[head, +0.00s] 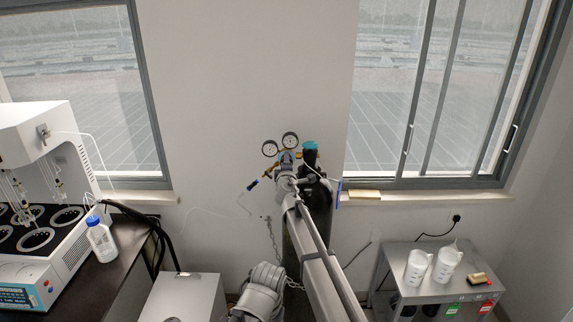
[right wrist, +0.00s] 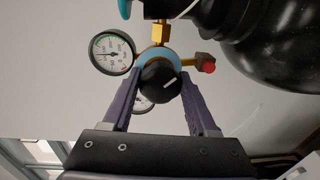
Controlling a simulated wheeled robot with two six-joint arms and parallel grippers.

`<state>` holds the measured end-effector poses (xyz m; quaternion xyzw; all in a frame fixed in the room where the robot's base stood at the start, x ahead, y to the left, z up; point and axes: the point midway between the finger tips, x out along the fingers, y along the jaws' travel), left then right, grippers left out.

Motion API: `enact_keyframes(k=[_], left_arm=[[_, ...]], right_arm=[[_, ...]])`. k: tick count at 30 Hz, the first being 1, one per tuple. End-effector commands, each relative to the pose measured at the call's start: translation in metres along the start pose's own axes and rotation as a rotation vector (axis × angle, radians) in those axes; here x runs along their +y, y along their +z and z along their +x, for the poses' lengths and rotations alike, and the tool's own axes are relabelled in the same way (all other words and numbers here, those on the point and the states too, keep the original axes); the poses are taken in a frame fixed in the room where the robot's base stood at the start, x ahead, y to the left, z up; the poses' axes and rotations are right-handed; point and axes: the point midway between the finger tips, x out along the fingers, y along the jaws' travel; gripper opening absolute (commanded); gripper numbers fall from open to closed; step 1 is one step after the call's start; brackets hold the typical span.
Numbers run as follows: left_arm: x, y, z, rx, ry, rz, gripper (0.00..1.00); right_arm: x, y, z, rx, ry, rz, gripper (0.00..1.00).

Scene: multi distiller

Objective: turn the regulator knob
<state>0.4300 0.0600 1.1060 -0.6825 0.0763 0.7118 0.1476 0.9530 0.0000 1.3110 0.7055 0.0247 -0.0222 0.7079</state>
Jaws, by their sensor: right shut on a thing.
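The regulator knob (right wrist: 161,83) is black and round with a white mark, and sits in front of a blue regulator body. In the right wrist view my right gripper (right wrist: 158,88) has its two purple fingers on either side of the knob, shut on it. In the head view the regulator with its two gauges (head: 281,146) is on top of the dark gas cylinder (head: 318,198). There my right arm reaches up to it and hides the knob and most of the gripper. My left gripper is not in view.
A white distiller (head: 35,160) and a blue-capped bottle (head: 101,238) stand on the left bench. A grey cart (head: 440,300) with two white jugs (head: 432,265) stands at the right. A chain (head: 272,238) hangs beside the cylinder. A red-tipped fitting (right wrist: 208,68) sticks out near the knob.

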Motion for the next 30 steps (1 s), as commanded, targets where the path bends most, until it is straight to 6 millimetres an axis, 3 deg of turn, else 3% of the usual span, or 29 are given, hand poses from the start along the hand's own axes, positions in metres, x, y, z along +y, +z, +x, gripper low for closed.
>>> enact_keyframes(k=[11,12,18,30], left_arm=[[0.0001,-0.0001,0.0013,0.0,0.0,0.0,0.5],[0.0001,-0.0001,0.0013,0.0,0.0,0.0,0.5],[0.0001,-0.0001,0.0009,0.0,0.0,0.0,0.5],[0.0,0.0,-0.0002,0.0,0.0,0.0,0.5]], right_arm=[[-0.0021,0.0012,-0.0034,-0.004,-0.002,0.006,0.03],[-0.0021,0.0012,-0.0034,-0.004,-0.003,0.005,0.63],[-0.0013,0.0007,-0.0021,-0.002,-0.001,0.003,0.86],[-0.0004,0.0004,-0.007,-0.001,-0.001,0.002,0.88]])
